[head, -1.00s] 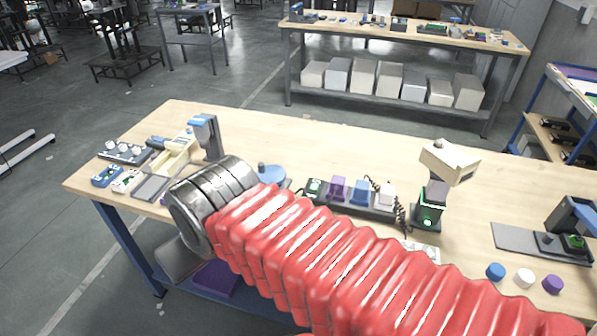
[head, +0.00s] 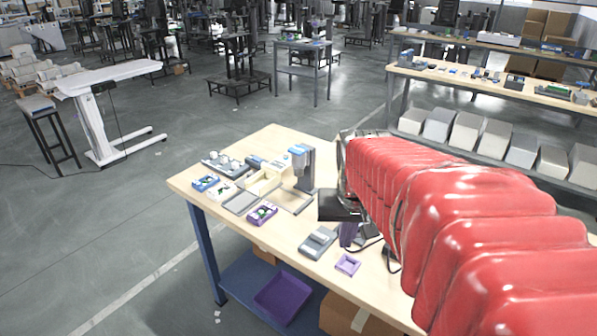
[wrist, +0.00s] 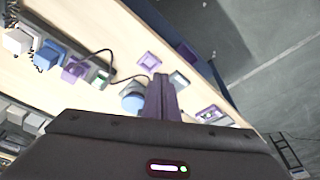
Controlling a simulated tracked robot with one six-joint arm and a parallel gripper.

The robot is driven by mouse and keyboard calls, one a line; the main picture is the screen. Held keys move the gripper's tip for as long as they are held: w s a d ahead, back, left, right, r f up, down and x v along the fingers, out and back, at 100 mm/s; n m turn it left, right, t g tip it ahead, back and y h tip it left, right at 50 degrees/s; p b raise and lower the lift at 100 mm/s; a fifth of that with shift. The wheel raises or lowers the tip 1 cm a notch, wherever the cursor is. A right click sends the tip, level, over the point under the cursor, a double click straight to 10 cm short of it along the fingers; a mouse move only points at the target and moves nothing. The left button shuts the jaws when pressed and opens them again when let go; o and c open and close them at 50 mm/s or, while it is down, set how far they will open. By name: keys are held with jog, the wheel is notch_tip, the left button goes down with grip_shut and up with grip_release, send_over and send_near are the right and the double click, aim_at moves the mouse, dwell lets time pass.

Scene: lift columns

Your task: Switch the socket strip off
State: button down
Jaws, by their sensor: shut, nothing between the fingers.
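In the wrist view a row of plugs sits at the upper left: a white plug (wrist: 17,40), a blue plug (wrist: 47,55), a purple plug (wrist: 75,70) and a dark plug with green (wrist: 100,77). They appear to stand on the socket strip, whose body is mostly hidden under them. I cannot make out its switch. In the head view my red arm hides the strip. My gripper (head: 346,238), with purple fingers, is shut and empty over the bench's front part. It shows in the wrist view too (wrist: 161,80), to the right of the plugs.
A small purple tray (head: 347,264) and a grey device (head: 318,241) lie near the front edge. A blue round piece (wrist: 133,100) is beside my fingers. A purple box (head: 262,213) and a grey stand (head: 302,168) are further left. A dark cable (wrist: 97,52) loops near the plugs.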

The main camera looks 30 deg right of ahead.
jog(key=w+d+r+m+g, duration=0.1)
jog(key=d+m, duration=0.5)
jog(key=d, duration=1.4)
jog(key=shift+w+d+r+m+h, duration=0.15)
jog(key=shift+w+r+m+h, duration=0.2)
jog(key=shift+r, duration=0.25)
jog(key=shift+f, duration=0.1)
jog(key=x, duration=1)
jog(key=shift+s, duration=0.2)
jog(key=shift+s+a+f, duration=0.1)
jog(key=shift+a+f, duration=0.1)
jog(key=shift+f, duration=0.75)
jog(key=shift+a+f, duration=0.2)
jog(key=shift+f, duration=0.75)
